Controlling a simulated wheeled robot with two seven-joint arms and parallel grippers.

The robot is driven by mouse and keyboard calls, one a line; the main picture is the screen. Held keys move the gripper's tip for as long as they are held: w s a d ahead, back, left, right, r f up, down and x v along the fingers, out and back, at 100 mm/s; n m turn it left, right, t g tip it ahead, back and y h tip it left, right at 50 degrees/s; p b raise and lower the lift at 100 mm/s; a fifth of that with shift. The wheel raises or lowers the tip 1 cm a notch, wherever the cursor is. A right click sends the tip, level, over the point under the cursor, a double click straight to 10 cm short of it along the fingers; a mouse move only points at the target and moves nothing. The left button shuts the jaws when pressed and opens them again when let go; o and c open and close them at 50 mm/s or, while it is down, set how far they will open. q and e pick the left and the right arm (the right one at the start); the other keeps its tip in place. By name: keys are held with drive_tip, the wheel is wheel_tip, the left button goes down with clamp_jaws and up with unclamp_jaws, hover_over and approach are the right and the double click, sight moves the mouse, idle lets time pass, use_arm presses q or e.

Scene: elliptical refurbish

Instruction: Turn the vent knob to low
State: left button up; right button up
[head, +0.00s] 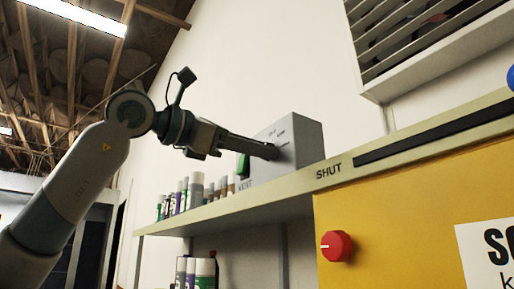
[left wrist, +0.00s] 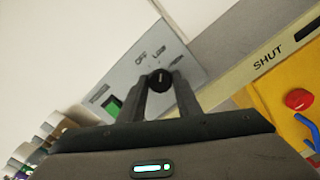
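The vent box (head: 300,137) is a grey control box on the shelf, with a "VENT" label low on its face. Its round black vent knob (left wrist: 160,80) shows in the left wrist view, below the printed words OFF and LOW, with a third label partly covered at right. A small pale mark is on the knob; its exact pointing is hard to tell. My left gripper (head: 270,151) reaches the box face, and its fingers (left wrist: 159,88) lie on both sides of the knob, seemingly touching it. The knob is hidden behind the fingers in the head view. My right gripper is not in view.
A green switch (head: 243,166) is on the box beside the fingers. Several cans (head: 196,188) stand left of the box on the shelf (head: 230,208). A yellow cabinet (head: 400,215) with a red knob (head: 336,246) is at right. A louvred vent (head: 430,45) hangs above.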

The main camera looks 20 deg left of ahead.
use_arm(q)
drive_tip(key=o, duration=0.3)
drive_tip(key=b+v, duration=0.5)
drive_tip(key=v, duration=1.2)
drive_tip(key=shift+a+b, duration=0.2)
drive_tip(key=shift+b, duration=0.15)
drive_tip(key=shift+s, duration=0.15)
